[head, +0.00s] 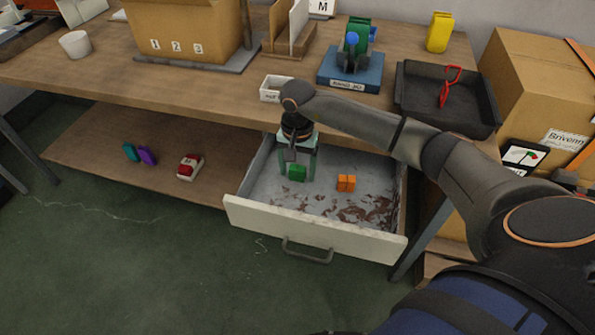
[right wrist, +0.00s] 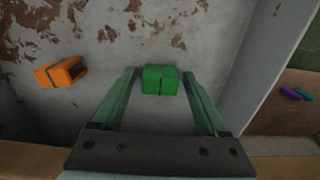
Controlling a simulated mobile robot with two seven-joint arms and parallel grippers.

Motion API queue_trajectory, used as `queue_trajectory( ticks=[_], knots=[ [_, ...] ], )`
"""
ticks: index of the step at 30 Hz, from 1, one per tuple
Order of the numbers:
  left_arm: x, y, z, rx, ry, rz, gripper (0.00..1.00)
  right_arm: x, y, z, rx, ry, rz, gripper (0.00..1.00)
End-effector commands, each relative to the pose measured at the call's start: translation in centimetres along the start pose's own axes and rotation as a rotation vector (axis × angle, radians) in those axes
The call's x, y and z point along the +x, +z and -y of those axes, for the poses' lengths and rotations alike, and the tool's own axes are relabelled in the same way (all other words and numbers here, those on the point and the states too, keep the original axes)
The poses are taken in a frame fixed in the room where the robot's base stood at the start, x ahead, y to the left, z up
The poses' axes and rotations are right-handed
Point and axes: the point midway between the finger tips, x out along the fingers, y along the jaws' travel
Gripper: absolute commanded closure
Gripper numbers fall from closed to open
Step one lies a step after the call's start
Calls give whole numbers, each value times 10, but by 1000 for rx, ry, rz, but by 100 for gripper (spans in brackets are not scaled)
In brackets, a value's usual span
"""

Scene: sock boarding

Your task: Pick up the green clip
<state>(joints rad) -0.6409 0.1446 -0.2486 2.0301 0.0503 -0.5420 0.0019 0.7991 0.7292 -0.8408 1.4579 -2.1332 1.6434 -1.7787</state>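The green clip (head: 297,173) lies in the open drawer, towards its left side. My right gripper (head: 297,158) reaches down into the drawer right at the clip. In the right wrist view, the green clip (right wrist: 160,79) shows between the tips of the two greenish fingers of my right gripper (right wrist: 159,78). The fingers are apart, with a small gap on each side of the clip. I cannot tell how far down the tips reach beside it. My left gripper is not in view.
An orange clip (head: 346,183) lies in the drawer (head: 315,228) to the right; it also shows in the wrist view (right wrist: 61,73). The drawer walls stand close by. Teal (head: 131,152) and purple (head: 148,156) clips lie on the lower shelf. The workbench top (head: 215,85) overhangs behind.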

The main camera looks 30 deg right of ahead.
Motion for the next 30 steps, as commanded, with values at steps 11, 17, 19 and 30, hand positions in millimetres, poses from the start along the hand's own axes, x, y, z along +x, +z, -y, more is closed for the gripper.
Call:
queue_trajectory(
  ticks=[11,17,19,30],
  knots=[
    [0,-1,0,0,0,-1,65,0,0,0,0,0,0,68],
    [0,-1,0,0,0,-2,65,0,0,0,0,0,0,90],
    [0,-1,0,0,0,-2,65,0,0,0,0,0,0,98],
    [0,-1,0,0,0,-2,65,-4,0,0,0,-1,-1,100]
  ],
)
